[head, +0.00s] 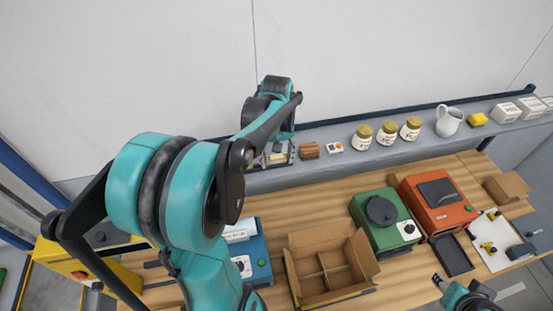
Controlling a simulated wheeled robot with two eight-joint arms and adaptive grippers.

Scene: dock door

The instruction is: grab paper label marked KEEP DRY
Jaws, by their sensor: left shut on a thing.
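My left arm reaches over the bench to the back shelf. My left gripper (279,151) is at the shelf, over a dark holder (289,158), and is shut on a small pale thing (276,158). The arm and fingers hide most of that thing, and I cannot read any marking on it. No lettering KEEP DRY is readable anywhere in view. My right gripper (439,281) shows small at the bottom right, beside the dark tray (455,258); I cannot tell whether it is open.
On the shelf (360,163), right of my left gripper, are a brown block (309,150), a small white item (335,147), jars (387,133) and a white pitcher (448,121). The bench holds a divided cardboard box (300,245), a green machine (376,235) and an orange one (430,210).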

